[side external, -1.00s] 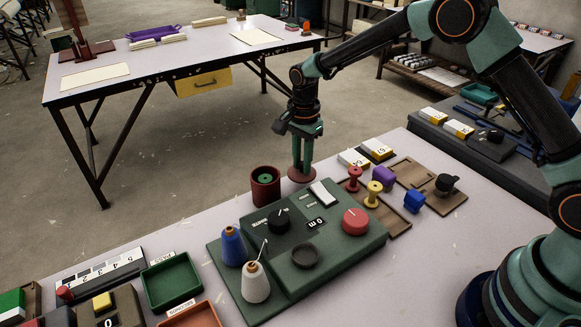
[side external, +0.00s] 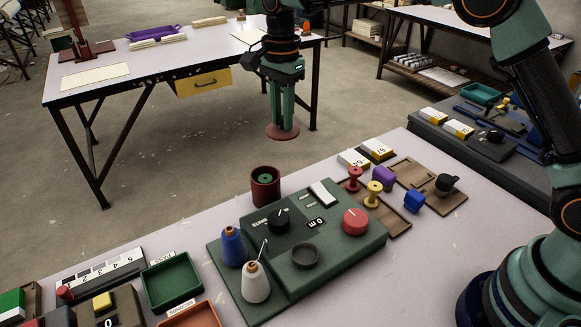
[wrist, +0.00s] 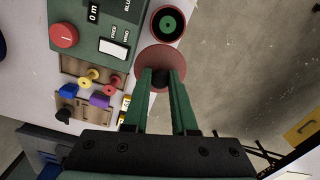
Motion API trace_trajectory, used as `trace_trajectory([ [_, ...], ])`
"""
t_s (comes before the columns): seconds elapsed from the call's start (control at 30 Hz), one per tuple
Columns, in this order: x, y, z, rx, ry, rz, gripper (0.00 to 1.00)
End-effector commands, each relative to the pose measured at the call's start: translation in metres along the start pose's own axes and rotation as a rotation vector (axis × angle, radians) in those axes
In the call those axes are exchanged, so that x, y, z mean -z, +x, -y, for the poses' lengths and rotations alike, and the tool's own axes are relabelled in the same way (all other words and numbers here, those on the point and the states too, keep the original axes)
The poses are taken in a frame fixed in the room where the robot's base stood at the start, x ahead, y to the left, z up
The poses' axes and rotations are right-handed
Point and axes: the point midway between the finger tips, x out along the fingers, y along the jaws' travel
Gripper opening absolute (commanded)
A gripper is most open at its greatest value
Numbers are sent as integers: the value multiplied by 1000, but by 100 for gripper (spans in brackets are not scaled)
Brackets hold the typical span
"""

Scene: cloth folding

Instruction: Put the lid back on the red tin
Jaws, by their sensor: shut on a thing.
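The red tin (side external: 265,188) stands open and upright at the far edge of the near table, with a green round thing inside. It also shows in the wrist view (wrist: 165,23), above the lid in the picture. My gripper (side external: 282,122) is shut on the knob of the round red lid (side external: 282,132). The lid hangs level in the air, above and beyond the tin in the side view, apart from it. In the wrist view the lid (wrist: 148,58) sits between my fingertips (wrist: 160,78), which hide part of it.
A green machine (side external: 335,250) with knobs stands beside the tin. Blue (side external: 233,246) and white (side external: 256,284) thread cones stand on its left part. Spools stand on a wooden board (side external: 395,217) to the right. Past the table edge is open floor.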

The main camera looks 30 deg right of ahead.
Motion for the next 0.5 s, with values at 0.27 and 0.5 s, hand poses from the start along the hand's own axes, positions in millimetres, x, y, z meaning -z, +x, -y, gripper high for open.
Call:
trace_trajectory([
  [0.27,-48,26,10,0,-1,0,0],
  [0.5,-49,40,10,-2,1,0,0],
])
